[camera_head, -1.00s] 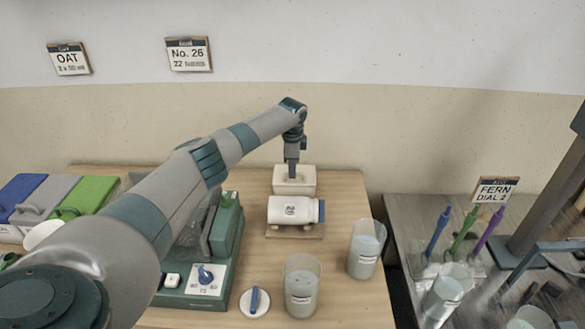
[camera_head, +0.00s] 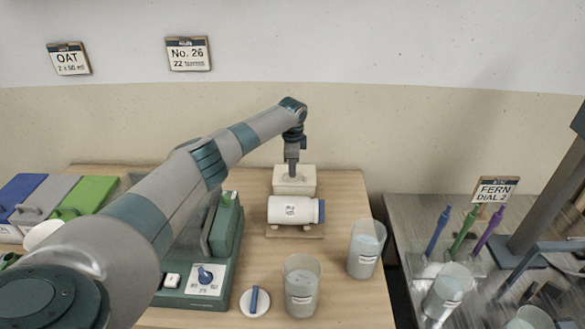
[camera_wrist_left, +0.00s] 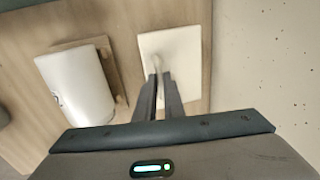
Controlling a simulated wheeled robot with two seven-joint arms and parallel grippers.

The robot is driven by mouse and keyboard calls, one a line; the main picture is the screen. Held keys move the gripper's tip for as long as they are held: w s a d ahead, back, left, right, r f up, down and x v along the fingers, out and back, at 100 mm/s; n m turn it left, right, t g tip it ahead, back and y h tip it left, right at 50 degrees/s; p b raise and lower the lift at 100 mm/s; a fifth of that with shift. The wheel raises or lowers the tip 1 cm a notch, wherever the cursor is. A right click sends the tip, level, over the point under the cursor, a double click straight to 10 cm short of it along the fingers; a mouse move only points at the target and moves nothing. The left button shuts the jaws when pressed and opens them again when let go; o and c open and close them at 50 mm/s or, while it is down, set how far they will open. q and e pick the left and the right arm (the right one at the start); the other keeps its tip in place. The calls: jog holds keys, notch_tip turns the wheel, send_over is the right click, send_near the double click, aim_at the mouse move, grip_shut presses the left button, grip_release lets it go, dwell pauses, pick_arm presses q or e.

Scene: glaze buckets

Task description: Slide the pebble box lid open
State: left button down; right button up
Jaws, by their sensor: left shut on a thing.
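The pebble box (camera_head: 294,186) is a cream box at the back of the wooden table, near the wall. Its pale lid shows from above in the left wrist view (camera_wrist_left: 183,52). My left gripper (camera_head: 292,172) points straight down over the box, and its two dark fingers (camera_wrist_left: 160,80) are shut on a small raised grip on the lid. The gripper hides part of the lid, and I see no opening into the box. My right gripper is in no frame.
A white jar with a blue cap (camera_head: 295,210) lies on a wooden cradle just in front of the box. Two grey cups, one of them a labelled cup (camera_head: 301,287), stand nearer. A green machine with a dial (camera_head: 205,276) is on the left.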

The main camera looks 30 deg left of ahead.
aim_at(314, 180)
pick_arm(q)
jog(key=shift+w+d, duration=0.1)
pick_arm(e)
jog(key=shift+a, duration=0.1)
dwell(0.5)
